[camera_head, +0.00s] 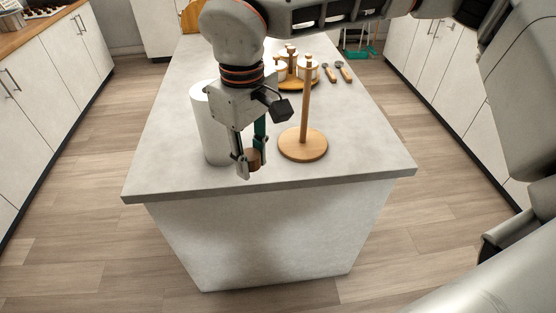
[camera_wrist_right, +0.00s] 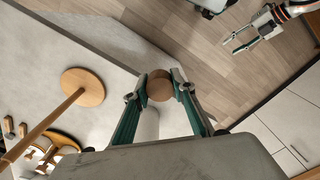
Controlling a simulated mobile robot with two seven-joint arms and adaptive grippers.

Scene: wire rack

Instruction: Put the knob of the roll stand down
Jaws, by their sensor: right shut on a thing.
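The wooden roll stand (camera_head: 304,145), a round base with an upright post, stands on the grey island top. It also shows in the right wrist view (camera_wrist_right: 83,86). My right gripper (camera_head: 249,165) is shut on the small round brown knob (camera_head: 253,157) near the island's front edge, left of the stand. In the right wrist view the knob (camera_wrist_right: 160,85) sits between both fingertips. I cannot tell whether it touches the top. A white paper roll (camera_head: 211,125) stands upright behind the gripper, partly hidden. My left gripper (camera_wrist_right: 245,40) shows only in the right wrist view, empty, fingers apart.
A round wooden tray (camera_head: 298,86) with jars stands behind the stand. Two utensils (camera_head: 337,72) lie right of it. The island top (camera_head: 365,150) is clear right of the stand. Its front edge (camera_head: 270,188) is close to my right gripper.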

